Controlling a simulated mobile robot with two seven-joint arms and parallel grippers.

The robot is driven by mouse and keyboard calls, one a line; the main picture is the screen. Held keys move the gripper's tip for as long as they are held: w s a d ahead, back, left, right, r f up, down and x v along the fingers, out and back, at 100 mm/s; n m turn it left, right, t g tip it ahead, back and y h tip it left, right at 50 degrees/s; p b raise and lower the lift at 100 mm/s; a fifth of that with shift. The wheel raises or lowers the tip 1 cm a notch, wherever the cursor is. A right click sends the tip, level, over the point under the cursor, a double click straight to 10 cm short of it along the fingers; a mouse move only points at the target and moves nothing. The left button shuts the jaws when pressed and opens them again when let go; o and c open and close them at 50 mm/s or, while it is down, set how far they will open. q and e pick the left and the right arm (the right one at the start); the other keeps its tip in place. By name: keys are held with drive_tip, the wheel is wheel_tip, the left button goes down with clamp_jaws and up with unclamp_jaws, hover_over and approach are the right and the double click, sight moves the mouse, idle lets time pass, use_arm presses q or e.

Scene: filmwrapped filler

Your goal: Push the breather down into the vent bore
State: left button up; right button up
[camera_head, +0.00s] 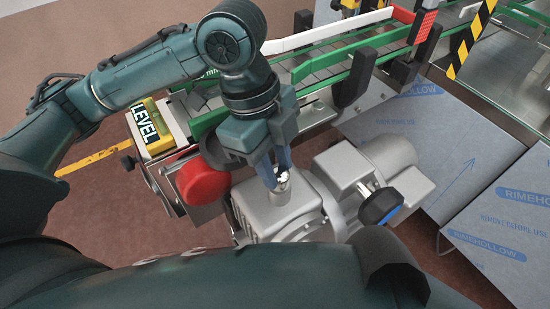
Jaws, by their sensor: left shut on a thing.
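My left gripper (275,172) comes down from above, over the grey metal gearbox housing (255,212). Its blue fingers are shut on a small light-coloured piece, the breather (283,177). The breather sits at the top of a short round grey boss (281,192) on the housing. The vent bore is hidden beneath the breather and fingers, so I cannot tell how deep the breather sits. My right gripper is not in view.
A grey motor (390,165) and a black knob (381,206) stand right of the housing. A red round cap (202,181) is close on the left. A green-railed conveyor (325,65) runs behind. Film-wrapped panels (505,215) lie at right.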

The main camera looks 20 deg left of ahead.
use_arm(q)
drive_tip(key=shift+f, duration=0.3)
idle(0.5)
drive_tip(key=o, duration=1)
drive_tip(key=shift+o, duration=0.2)
drive_tip(key=shift+r, duration=0.15)
drive_tip(key=s+p+v, duration=0.1)
drive_tip(key=v, duration=1.2)
drive_tip(key=shift+w, duration=0.45)
